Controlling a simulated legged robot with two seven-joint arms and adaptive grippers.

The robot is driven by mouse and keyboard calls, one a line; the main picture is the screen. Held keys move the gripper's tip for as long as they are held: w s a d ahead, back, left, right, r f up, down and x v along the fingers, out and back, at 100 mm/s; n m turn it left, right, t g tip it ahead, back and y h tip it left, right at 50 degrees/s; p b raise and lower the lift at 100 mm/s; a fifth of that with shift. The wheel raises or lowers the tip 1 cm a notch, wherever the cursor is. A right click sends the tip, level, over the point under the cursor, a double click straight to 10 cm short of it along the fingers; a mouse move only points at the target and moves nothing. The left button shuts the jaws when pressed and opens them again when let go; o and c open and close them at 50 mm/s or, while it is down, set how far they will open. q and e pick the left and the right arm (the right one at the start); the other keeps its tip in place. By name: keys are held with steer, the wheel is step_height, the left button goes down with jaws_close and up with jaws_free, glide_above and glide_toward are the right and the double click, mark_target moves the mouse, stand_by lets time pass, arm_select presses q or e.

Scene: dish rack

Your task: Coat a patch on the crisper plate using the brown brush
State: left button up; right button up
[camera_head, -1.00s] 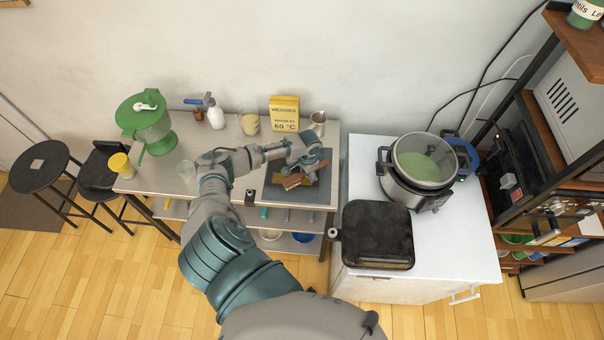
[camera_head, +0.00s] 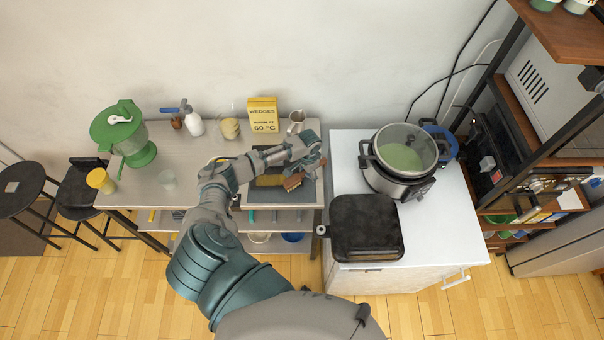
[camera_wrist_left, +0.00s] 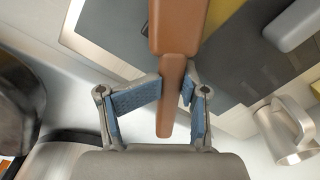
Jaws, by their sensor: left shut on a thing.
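My left gripper (camera_head: 307,166) is shut on the brown brush (camera_head: 292,182), above the right part of a dark flat plate on the table. In the left wrist view, the blue-padded fingers (camera_wrist_left: 172,92) close around the handle of the brown brush (camera_wrist_left: 174,28). The dark plate (camera_wrist_left: 112,32), which looks like the crisper plate, lies below it. A yellow-brown patch (camera_head: 269,181) shows on the dark surface left of the brush. I cannot tell whether the bristles touch the surface. My right gripper is out of view.
A yellow sign (camera_head: 263,115) and a metal jug (camera_head: 296,121) stand behind the plate. A black press (camera_head: 366,228) and a cooker (camera_head: 398,175) occupy the white counter at right.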

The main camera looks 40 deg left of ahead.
arm_select(q)
steer(key=shift+w+d, duration=0.35)
steer(key=shift+w, duration=0.1)
steer(key=shift+w+d+f, duration=0.1)
steer(key=shift+w+d, duration=0.4)
steer(key=shift+d, duration=0.15)
steer(key=shift+w+d, duration=0.45)
steer(key=shift+d, duration=0.2)
step_height(320, 180, up, 6)
steer(key=shift+a, duration=0.1)
step_height(320, 180, up, 3)
steer(key=shift+r, duration=0.1)
